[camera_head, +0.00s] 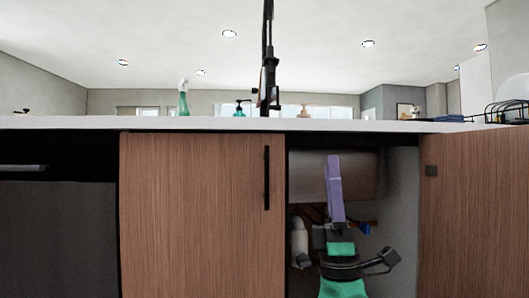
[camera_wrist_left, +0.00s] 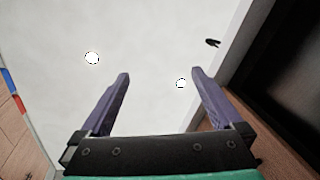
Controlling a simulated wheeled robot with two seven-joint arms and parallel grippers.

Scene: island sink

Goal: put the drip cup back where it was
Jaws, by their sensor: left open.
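My left gripper (camera_head: 333,160) points upward in front of the open cabinet under the sink, with purple fingers and a green and black body. In the left wrist view my left gripper (camera_wrist_left: 159,74) has its two fingers spread apart with nothing between them; the ceiling shows behind. I cannot make out a drip cup for certain in either view. A whitish cylindrical thing (camera_head: 299,240) stands inside the cabinet left of my arm; I cannot tell what it is. My arm hides part of the cabinet inside. My right gripper is not in view.
The sink bowl (camera_head: 365,175) hangs inside the cabinet, with pipes below. The right cabinet door (camera_head: 470,210) stands open; the left door (camera_head: 195,210) is shut. On the counter (camera_head: 220,123) are a green spray bottle (camera_head: 183,102), soap dispenser (camera_head: 240,109), faucet (camera_head: 267,60) and dish rack (camera_head: 505,112).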

